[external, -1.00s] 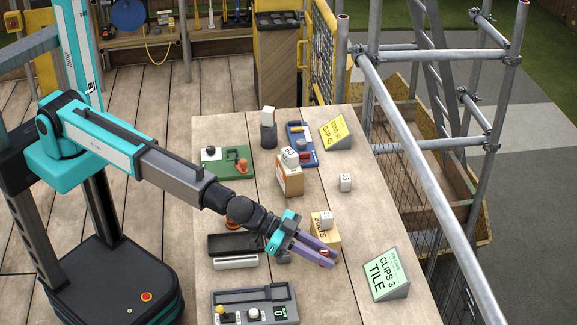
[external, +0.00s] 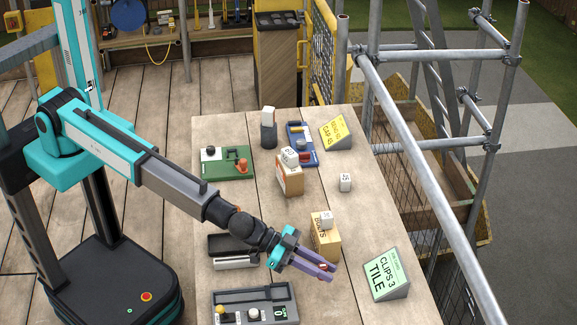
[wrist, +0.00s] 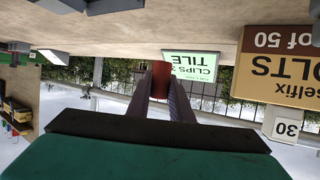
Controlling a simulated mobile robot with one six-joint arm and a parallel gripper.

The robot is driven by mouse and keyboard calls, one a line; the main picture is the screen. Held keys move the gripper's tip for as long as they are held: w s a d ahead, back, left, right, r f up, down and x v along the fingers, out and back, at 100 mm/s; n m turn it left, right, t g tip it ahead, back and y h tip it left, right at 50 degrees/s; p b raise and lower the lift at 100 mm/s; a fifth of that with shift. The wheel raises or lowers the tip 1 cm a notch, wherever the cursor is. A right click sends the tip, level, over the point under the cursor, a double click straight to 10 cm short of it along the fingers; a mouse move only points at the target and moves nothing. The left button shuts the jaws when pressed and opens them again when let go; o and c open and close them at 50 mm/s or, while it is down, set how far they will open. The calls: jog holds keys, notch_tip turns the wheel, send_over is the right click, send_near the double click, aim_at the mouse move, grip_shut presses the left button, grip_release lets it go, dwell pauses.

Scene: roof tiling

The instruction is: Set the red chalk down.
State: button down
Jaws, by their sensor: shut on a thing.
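My gripper (external: 328,272) reaches low over the right part of the wooden table, its purple fingers pointing right. It is shut on the red chalk (wrist: 161,76), which shows between the fingertips in the wrist view. In the external view only a small red bit of the chalk (external: 323,268) shows at the tips; the fingers hide the rest. I cannot tell whether the chalk touches the table (external: 352,298).
A bolts box (external: 325,240) with a white cube (external: 326,220) on top stands just behind my gripper. The green "CLIPS 3 TILE" sign (external: 386,275) stands to the right. A grey device (external: 253,305) sits at front left. Bare tabletop lies between gripper and sign.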

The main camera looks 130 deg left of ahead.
aim_at(321, 290)
jog(key=shift+f, duration=0.75)
jog(key=shift+f, duration=0.1)
jog(key=shift+f, duration=1.8)
jog(key=shift+f, duration=0.15)
jog(key=c, duration=1.6)
grip_release()
jog(key=shift+r, duration=0.25)
jog(key=shift+b+v, duration=0.4)
jog(key=shift+v, duration=1.15)
jog(key=shift+b+v, duration=1.35)
jog(key=shift+v, duration=3.05)
jog(key=shift+d, duration=0.1)
